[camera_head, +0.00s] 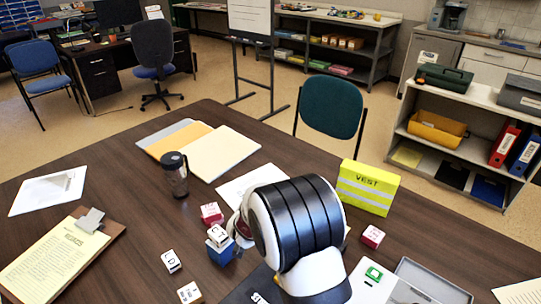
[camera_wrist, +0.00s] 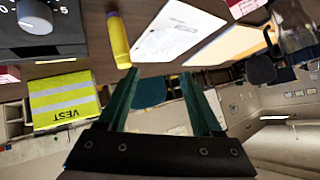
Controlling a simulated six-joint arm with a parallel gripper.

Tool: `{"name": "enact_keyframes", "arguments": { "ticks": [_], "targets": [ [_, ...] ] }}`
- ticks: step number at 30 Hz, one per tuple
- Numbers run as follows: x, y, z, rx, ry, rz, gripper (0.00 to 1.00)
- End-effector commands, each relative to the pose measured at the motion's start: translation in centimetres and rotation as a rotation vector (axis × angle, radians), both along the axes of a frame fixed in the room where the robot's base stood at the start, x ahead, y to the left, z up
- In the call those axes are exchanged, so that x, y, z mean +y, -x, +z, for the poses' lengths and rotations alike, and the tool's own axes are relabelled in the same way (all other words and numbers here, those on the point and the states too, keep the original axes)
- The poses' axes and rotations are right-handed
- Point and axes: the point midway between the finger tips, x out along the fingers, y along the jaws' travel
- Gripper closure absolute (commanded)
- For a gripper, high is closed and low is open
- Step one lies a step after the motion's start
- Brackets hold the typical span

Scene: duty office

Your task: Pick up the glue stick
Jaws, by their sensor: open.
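A yellow cylinder (camera_wrist: 118,40), which looks like the glue stick, stands out at the top of the wrist view, beside a white sheet of paper. I cannot make it out in the head view, where my arm covers much of the table's middle. My gripper (camera_wrist: 159,75) shows in the wrist view with two green fingers spread apart and nothing between them. The cylinder is just beyond the tip of the left finger, apart from it.
A yellow vest pack (camera_head: 368,187) stands right of my arm. A tumbler (camera_head: 174,174), several lettered cubes (camera_head: 217,236), folders (camera_head: 224,153), a clipboard (camera_head: 57,258) and a grey case (camera_head: 433,282) are on the table. A dial device (camera_wrist: 40,22) shows in the wrist view.

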Motion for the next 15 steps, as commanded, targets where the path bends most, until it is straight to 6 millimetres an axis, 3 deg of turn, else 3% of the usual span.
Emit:
{"name": "enact_keyframes", "arguments": {
  "ticks": [1,6,10,15],
  "targets": [
    [-0.5,-0.9,-2.9,-0.033,0.093,-0.056,0.34],
    [-3.0,-1.0,-7.2,-0.114,0.342,-0.187,0.34],
    [-3.8,-0.7,-8.2,-0.130,0.424,-0.220,0.34],
    [-5.0,-2.2,-9.0,-0.131,0.430,-0.227,0.34]
  ]
}}
